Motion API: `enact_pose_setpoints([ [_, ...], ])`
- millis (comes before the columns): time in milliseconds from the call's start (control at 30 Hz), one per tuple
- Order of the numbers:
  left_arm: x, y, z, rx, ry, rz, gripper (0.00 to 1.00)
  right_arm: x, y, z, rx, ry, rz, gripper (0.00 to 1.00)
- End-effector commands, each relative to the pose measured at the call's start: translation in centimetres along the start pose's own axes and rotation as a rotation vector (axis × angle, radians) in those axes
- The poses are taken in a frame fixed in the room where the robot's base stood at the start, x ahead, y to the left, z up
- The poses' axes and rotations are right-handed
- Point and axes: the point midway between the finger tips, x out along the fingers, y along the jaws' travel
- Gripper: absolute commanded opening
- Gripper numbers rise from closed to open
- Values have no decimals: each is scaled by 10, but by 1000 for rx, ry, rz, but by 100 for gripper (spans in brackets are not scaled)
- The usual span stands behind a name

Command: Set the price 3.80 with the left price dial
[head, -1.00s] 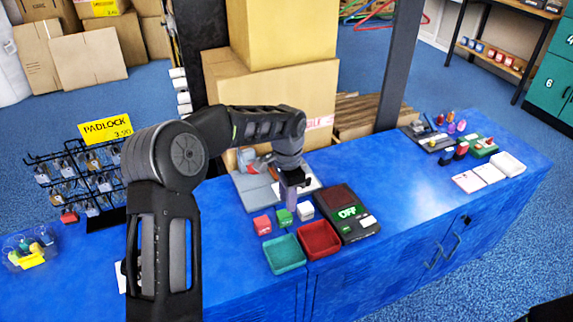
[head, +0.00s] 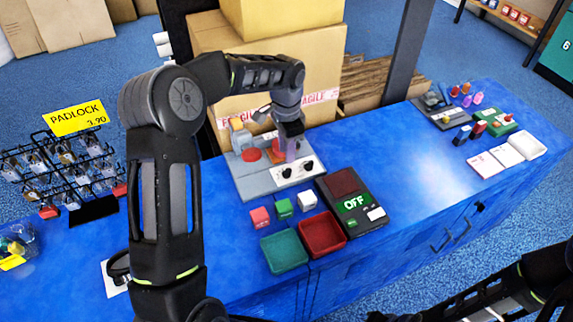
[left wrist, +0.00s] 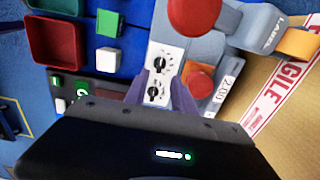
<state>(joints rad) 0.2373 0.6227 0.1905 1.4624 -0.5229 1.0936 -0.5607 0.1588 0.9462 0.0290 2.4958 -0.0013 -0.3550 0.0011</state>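The grey price-label machine (head: 262,187) stands on the blue counter. Its white panel carries two black dials, the left price dial (head: 287,173) and the right dial (head: 308,167). In the left wrist view the left dial (left wrist: 163,60) is the upper one and the right dial (left wrist: 155,93) the lower one. A small white plate (left wrist: 226,90) there appears to read 2.00. My left gripper (head: 291,157) is over the panel, its purple fingers pointing down. In the left wrist view its fingers (left wrist: 161,80) are apart with nothing between them gripped. Contact with a dial cannot be told.
A red knob (left wrist: 195,12) and a red button (left wrist: 200,85) are close beside the panel. A large carton (head: 320,70) is behind. My right arm (head: 500,295) shows at lower right.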

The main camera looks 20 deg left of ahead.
Motion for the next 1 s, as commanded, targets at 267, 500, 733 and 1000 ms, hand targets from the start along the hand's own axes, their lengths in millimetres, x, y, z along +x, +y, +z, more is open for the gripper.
enact_pose_setpoints([
  [267, 39, 1, 1, 0, -3, 4, 31, -6, -2, 0, 0, 0, 0, 0],
  [500, 67, 0, 1, 0, -2, 2, 31, -9, -4, 0, 0, 0, 0, 0],
  [733, 72, 0, 0, 0, -1, 1, 31, -9, -4, 0, 0, 0, 0, 0],
  [1000, 71, 0, 0, 0, 0, 1, 16, -9, -4, 0, 0, 0, 0, 0],
])
